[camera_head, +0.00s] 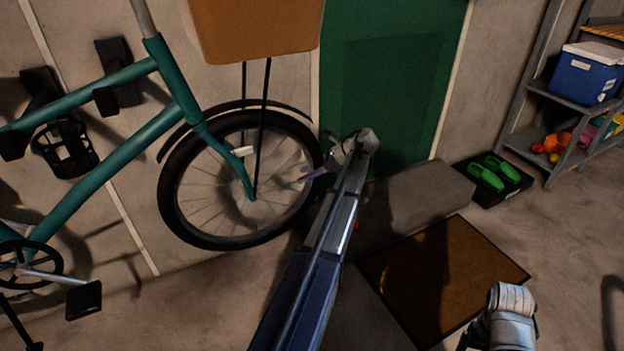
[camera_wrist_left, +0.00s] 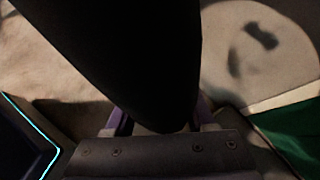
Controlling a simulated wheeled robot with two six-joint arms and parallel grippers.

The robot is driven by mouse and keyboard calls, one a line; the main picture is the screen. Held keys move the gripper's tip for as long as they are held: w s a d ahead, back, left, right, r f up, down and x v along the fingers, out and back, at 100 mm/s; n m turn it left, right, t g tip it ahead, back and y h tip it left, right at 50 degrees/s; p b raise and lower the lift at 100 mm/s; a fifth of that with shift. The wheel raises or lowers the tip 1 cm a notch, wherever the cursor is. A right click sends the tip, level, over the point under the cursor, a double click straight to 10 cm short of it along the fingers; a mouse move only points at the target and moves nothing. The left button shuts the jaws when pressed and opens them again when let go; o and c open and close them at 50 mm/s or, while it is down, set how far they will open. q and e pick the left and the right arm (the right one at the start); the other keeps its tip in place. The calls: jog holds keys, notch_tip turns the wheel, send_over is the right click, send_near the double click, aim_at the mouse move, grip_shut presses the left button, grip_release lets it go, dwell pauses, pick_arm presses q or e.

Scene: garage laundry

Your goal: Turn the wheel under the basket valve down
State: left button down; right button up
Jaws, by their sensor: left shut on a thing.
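The teal bicycle's front wheel (camera_head: 180,205) hangs against the wall in the head view, below the brown basket (camera_head: 255,28). A small white piece (camera_head: 243,151) shows beside the fork above the hub; I cannot tell whether it is the valve. My left gripper (camera_head: 316,172) is at the wheel's right edge, with a purple finger showing on the spoke side. In the left wrist view the black tyre (camera_wrist_left: 135,50) passes between the purple fingers, and the gripper is shut on it. My right arm's grey end shows at lower right; its fingers are not visible.
A grey step (camera_head: 415,205) stands before the green door (camera_head: 400,90), with a brown mat (camera_head: 440,275) in front. A black tray with green shoes (camera_head: 487,177) and a shelf with a blue cooler (camera_head: 585,75) are at right.

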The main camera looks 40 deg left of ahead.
pick_arm(q)
jog(key=shift+f, duration=0.3)
jog(key=shift+c, duration=1.3)
grip_release()
jog(key=shift+r, duration=0.1)
jog(key=shift+w+d+r, duration=0.3)
jog(key=shift+d+r, duration=0.1)
jog(key=p+v, duration=0.4)
jog(key=v, duration=0.2)
jog(key=shift+d, duration=0.25)
jog(key=shift+w, duration=0.1)
